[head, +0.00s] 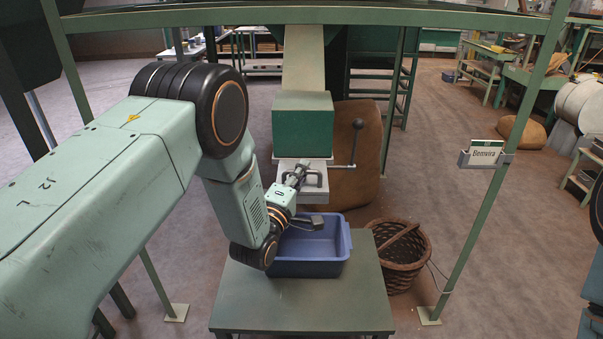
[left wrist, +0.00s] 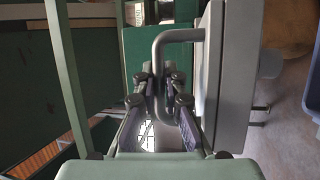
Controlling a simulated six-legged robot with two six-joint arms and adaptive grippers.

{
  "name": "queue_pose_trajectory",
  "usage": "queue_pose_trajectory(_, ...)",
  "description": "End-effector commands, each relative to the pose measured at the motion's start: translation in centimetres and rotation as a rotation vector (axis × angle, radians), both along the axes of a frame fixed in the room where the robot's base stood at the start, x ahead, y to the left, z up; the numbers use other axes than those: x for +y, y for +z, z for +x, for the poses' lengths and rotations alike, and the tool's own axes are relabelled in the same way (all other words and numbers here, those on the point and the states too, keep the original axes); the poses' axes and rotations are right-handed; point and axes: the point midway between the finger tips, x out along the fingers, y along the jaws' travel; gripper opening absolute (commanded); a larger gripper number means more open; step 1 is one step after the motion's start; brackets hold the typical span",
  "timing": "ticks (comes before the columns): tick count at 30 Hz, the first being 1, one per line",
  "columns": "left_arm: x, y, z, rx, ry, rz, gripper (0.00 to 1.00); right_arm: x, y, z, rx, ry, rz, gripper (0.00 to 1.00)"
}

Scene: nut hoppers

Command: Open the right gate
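One gate shows, a light grey plate (head: 312,172) under the green outlet box (head: 302,124) of the chute. The plate (left wrist: 233,75) also stands at right in the left wrist view. A grey bent handle (left wrist: 174,36) projects from it. My left gripper (head: 299,176) is at the front of the gate. In the left wrist view, the left gripper's two fingers (left wrist: 163,80) stand on both sides of the handle bar, seemingly with small gaps. Any contact deeper between the fingers is hidden. My right gripper is not in view.
A blue tote (head: 312,269) sits on the green table (head: 300,302) below the gate. A lever with a dark ball knob (head: 357,125) rises right of the plate. A brown sack (head: 356,180), wicker basket (head: 403,278) and green post (head: 490,190) stand nearby.

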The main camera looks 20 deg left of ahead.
Motion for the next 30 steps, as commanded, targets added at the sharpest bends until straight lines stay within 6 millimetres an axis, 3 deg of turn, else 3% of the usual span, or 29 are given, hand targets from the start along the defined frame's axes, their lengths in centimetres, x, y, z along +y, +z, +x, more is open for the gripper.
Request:
queue_pose_trajectory(4, 0.1, 0.1, 0.1, -0.001, 0.003, -0.001, 0.21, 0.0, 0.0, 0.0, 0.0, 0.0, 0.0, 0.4)
queue_pose_trajectory(16, 0.1, -0.2, -0.9, 0.001, 0.002, 0.0, 0.21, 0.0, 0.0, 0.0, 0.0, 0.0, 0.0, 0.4)
queue_pose_trajectory(30, 1.2, -1.7, -9.5, 0.003, 0.003, -0.002, 0.21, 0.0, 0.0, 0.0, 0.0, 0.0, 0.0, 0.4)
